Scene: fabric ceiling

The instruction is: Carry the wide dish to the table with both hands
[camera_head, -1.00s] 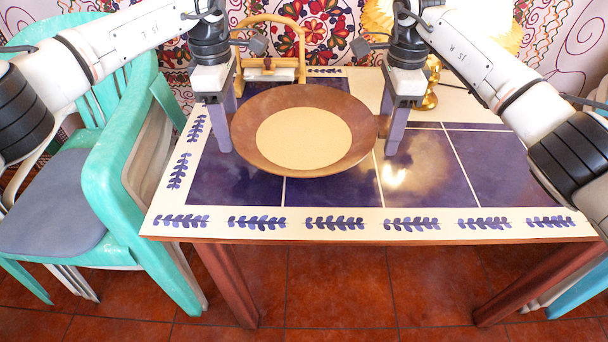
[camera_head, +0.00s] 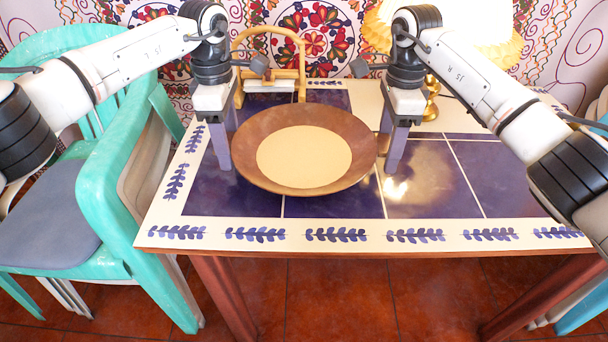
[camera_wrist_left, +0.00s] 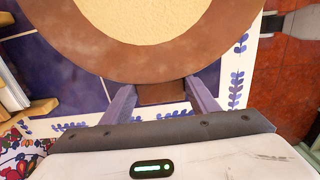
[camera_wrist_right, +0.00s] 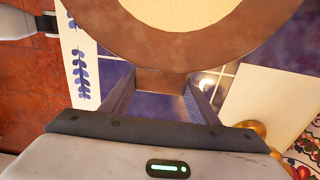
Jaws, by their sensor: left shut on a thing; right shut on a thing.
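The wide dish (camera_head: 262,130) is round, with a broad brown rim and a cream centre. It looks level over the blue-tiled table (camera_head: 440,236); whether its underside touches the tiles is hidden. My left gripper (camera_head: 226,152) is at the dish's left side, shut on a small brown tab handle (camera_wrist_left: 160,92) there. My right gripper (camera_head: 389,157) is at the right side, shut on the opposite tab handle (camera_wrist_right: 160,82). In both wrist views the handle sits between the fingers, with the rim just beyond.
A wooden-handled holder (camera_head: 270,82) stands behind the dish, and a brass lamp (camera_head: 431,100) stands at the back right. Teal chairs (camera_head: 110,190) stand close to the table's left. The tabletop right of the dish is clear.

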